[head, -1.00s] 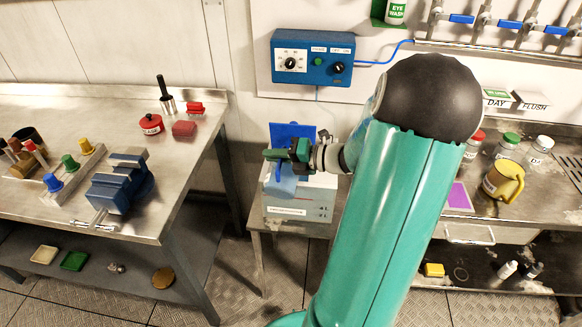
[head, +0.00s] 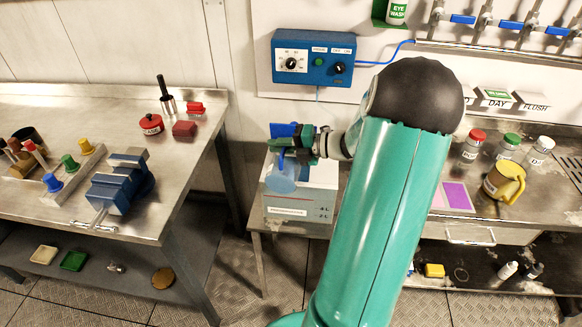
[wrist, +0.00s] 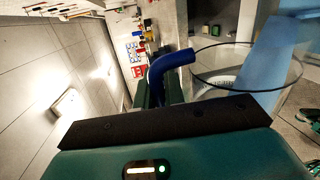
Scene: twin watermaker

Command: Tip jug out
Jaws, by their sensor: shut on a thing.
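My gripper (head: 303,145) is shut on the blue handle of a clear jug. The jug body (head: 281,181) looks pale blue in the head view and hangs over the left front of a grey tank (head: 315,200) with level marks. In the wrist view the curved blue handle (wrist: 170,65) sits between my fingers, and the jug's round clear rim (wrist: 205,85) shows to its right. A light blue area (wrist: 265,55) shows behind the rim; I cannot tell whether it is water. The jug's exact tilt and contents are unclear.
A blue panel (head: 283,130) stands behind my gripper. The tank rests on a low stand between the left bench (head: 150,215), with its blue vise (head: 122,182), and the right counter. A blue control box (head: 313,58) hangs on the wall above.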

